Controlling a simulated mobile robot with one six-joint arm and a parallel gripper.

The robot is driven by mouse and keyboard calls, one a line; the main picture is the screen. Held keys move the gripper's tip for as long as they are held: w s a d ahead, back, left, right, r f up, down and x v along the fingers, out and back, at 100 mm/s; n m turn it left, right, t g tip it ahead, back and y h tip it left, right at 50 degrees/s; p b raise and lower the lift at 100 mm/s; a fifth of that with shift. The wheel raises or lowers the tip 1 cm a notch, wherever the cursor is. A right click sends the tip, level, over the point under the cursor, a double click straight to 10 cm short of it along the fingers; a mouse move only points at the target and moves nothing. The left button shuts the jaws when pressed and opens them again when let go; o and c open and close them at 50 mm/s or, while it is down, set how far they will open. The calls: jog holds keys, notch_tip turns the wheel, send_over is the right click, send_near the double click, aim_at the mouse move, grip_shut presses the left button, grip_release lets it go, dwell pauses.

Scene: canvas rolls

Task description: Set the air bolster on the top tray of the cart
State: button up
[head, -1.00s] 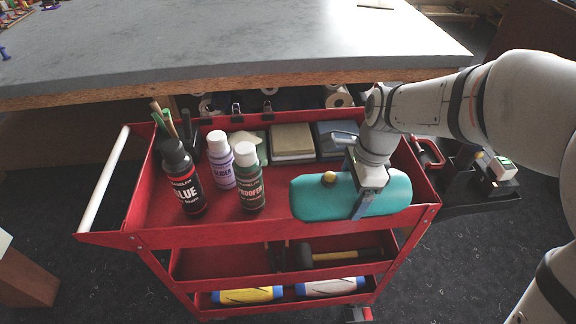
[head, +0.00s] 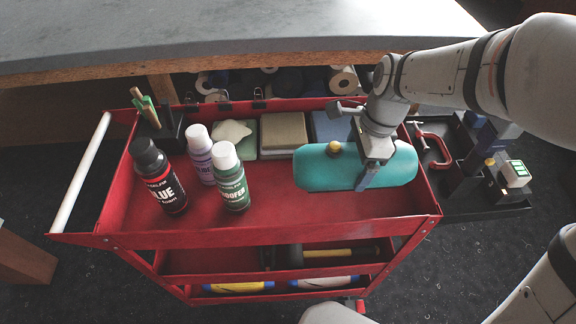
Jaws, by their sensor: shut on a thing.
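The air bolster (head: 322,172) is a teal, rounded cushion with a yellow-tan knob on its upper side. It shows at the right part of the red cart's top tray (head: 270,207), over the tray floor. My gripper (head: 368,172) is shut on the bolster right of its middle, with one finger down its near face. I cannot tell whether the bolster's underside touches the tray. The far finger is hidden behind the bolster.
A black glue bottle (head: 160,176), a purple-labelled bottle (head: 200,154) and a green bottle (head: 230,176) stand on the tray's left half. Sanding blocks (head: 284,134) lie along the back. A grey bench (head: 220,35) stands behind. A red clamp (head: 433,150) is at right.

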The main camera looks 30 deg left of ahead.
notch_tip(320, 180, down, 10)
jog(key=shift+r, duration=0.1)
dwell(0.5)
jog(key=o, duration=1.1)
jog(key=shift+f, duration=0.2)
jog(key=r, duration=0.4)
jog(key=d+r, duration=0.1)
jog(key=r, duration=0.3)
jog(key=w+r, duration=0.1)
jog(key=r, duration=0.3)
jog(key=shift+d+r, duration=0.1)
jog(key=shift+d, duration=0.25)
